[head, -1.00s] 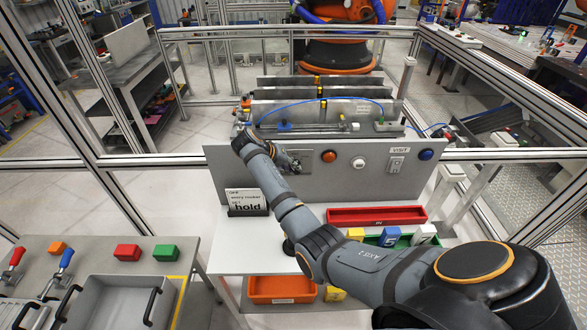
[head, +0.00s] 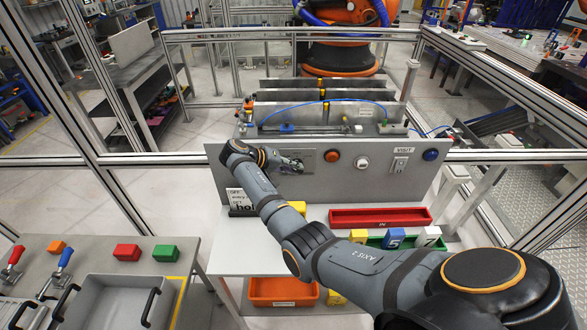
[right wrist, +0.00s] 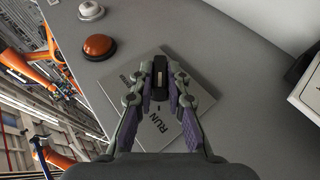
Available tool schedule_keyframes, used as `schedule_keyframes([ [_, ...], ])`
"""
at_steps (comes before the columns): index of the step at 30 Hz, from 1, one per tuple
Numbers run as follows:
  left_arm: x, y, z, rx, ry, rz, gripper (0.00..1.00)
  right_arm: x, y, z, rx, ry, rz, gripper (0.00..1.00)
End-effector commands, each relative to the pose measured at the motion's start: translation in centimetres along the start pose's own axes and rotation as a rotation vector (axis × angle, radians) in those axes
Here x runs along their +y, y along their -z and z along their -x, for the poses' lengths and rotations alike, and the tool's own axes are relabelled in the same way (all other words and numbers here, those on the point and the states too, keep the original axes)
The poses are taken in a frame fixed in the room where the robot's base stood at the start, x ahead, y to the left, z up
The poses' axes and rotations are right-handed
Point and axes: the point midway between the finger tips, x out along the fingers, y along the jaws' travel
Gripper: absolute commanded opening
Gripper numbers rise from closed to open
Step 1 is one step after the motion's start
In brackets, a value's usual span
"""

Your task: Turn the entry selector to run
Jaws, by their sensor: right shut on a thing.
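The entry selector is a black knob (right wrist: 159,80) on a square grey plate (right wrist: 150,118) with RUN printed on it, on the grey panel (head: 330,188). A pale mark shows on the knob; I cannot tell surely which position it points to. My right gripper (right wrist: 160,72) is shut on the knob, one finger on each side. In the head view my right gripper (head: 290,163) reaches the panel from the left, and the knob is mostly hidden there. A card (head: 238,199) stands below, partly covered by my arm. My left gripper is not in view.
An orange button (head: 332,156), a white button (head: 361,162), a switch (head: 399,164) and a blue button (head: 430,155) sit right of the selector. A red tray (head: 380,218) and numbered blocks lie below the panel. Frame posts stand on both sides.

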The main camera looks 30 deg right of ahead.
Motion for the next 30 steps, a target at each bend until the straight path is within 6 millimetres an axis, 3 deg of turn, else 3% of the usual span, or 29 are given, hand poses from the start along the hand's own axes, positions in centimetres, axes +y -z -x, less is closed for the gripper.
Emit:
schedule_keyframes([
  [2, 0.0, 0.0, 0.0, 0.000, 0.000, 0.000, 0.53, 0.1, 0.1, 0.1, 0.002, 0.001, -0.001, 0.00],
  [3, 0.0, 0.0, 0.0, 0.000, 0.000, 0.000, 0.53, 0.1, 0.1, 0.1, 0.002, 0.001, -0.001, 0.20],
  [7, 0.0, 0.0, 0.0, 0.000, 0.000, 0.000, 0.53, 0.1, 0.1, 0.1, 0.001, 0.000, -0.001, 0.38],
  [15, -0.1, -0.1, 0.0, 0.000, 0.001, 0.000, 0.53, 0.0, 0.0, 0.0, 0.000, 0.000, 0.000, 0.38],
  [19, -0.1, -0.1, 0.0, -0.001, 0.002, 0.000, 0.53, 0.0, 0.1, 1.1, 0.002, 0.002, -0.001, 0.38],
  [30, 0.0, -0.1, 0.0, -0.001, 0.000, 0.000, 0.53, 0.0, 0.1, 9.6, 0.002, 0.003, 0.000, 0.38],
])
